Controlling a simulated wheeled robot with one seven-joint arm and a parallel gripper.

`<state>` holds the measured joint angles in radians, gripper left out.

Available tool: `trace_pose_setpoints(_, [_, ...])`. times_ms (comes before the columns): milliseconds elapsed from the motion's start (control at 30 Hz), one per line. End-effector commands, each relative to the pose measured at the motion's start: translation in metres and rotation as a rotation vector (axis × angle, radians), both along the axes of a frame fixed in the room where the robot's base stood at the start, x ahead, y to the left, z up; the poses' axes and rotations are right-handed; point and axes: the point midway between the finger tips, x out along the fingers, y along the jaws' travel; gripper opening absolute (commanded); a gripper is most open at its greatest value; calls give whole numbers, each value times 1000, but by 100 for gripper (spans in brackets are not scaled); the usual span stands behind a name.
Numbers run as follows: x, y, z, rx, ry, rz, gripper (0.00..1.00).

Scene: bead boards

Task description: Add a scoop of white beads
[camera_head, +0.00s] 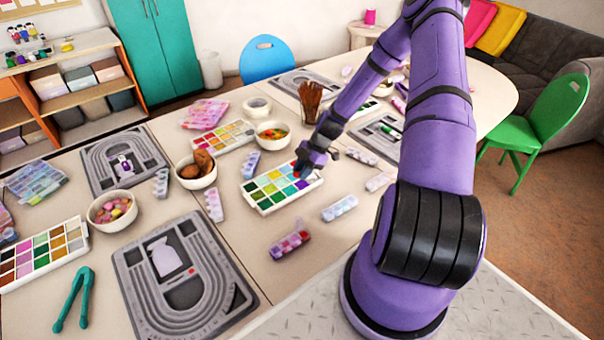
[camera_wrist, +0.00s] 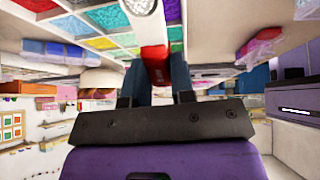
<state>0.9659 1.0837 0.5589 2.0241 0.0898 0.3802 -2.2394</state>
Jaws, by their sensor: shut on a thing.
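The bead tray (camera_head: 262,209), a white box with many coloured compartments, lies on the table under my gripper (camera_head: 303,164). In the wrist view its compartments (camera_wrist: 85,25) fill the top. My gripper (camera_wrist: 156,72) is shut on a red handle (camera_wrist: 153,58), which looks like the scoop's. A little red also shows at the fingertips in the head view. A pale, grainy patch (camera_wrist: 139,7) shows beyond the handle; I cannot tell whether it is white beads in the scoop or a compartment. The scoop's bowl is not clearly seen.
Grey bead boards (camera_head: 128,262) lie at the left front and behind. Bowls (camera_head: 112,223), small bead boxes (camera_head: 339,208) and another bead tray (camera_head: 42,262) stand around. A cup of brown sticks (camera_head: 310,115) stands just behind my gripper. Green tweezers (camera_head: 72,300) lie front left.

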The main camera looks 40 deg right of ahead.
Motion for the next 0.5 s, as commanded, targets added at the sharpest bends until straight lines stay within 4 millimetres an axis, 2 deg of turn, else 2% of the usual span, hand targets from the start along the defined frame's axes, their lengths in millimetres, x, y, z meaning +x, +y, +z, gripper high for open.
trace_pose_setpoints(200, [0, 3, 11, 0, 0, 0, 2])
trace_pose_setpoints(500, [0, 13, 10, -162, 3, 4, 2])
